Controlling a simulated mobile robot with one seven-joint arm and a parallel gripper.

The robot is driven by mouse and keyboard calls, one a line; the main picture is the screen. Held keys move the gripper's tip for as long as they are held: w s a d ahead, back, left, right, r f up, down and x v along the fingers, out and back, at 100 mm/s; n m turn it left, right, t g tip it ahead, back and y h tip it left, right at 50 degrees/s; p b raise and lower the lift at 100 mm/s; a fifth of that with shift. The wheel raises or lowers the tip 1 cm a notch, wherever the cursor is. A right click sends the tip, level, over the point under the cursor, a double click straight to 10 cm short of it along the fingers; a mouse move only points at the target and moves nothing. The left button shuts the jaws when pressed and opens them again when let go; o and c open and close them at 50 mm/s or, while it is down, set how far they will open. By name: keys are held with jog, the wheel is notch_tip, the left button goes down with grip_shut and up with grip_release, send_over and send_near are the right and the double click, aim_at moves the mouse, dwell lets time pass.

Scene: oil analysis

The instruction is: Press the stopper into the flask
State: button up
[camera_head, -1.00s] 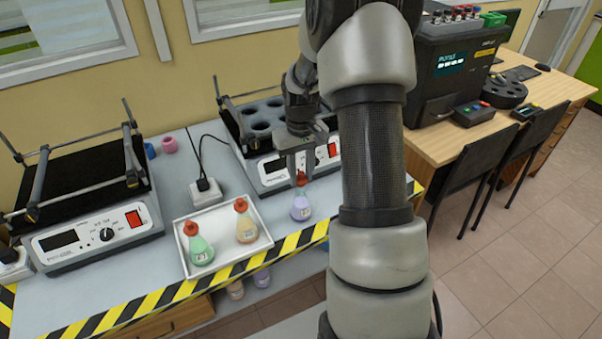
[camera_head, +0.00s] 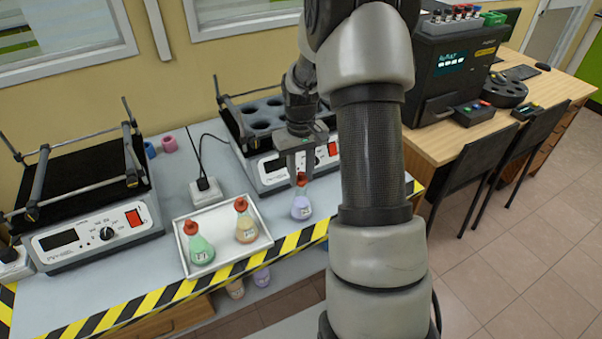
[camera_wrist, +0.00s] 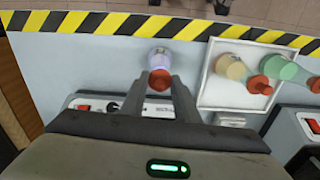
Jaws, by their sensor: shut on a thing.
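A flask with purple liquid (camera_head: 301,208) stands on the grey bench near its striped front edge, right of the white tray. A red stopper (camera_head: 301,179) sits at the top of its neck. My gripper (camera_head: 300,175) points down from above and is shut on the red stopper. In the wrist view the stopper (camera_wrist: 160,80) lies between my fingertips (camera_wrist: 161,82), with the purple flask (camera_wrist: 160,59) directly beyond it. How deep the stopper sits in the neck cannot be told.
A white tray (camera_head: 222,262) holds a green flask (camera_head: 200,249) and an orange flask (camera_head: 246,229), both red-stoppered. A shaker (camera_head: 270,176) stands close behind my gripper, another shaker (camera_head: 90,235) at left. A white power strip (camera_head: 206,192) lies behind the tray.

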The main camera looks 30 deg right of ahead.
jog(key=o, duration=1.6)
jog(key=shift+c, duration=0.2)
jog(key=shift+r, duration=0.15)
jog(key=shift+r+p, duration=2.5)
jog(key=shift+r, duration=0.9)
grip_shut()
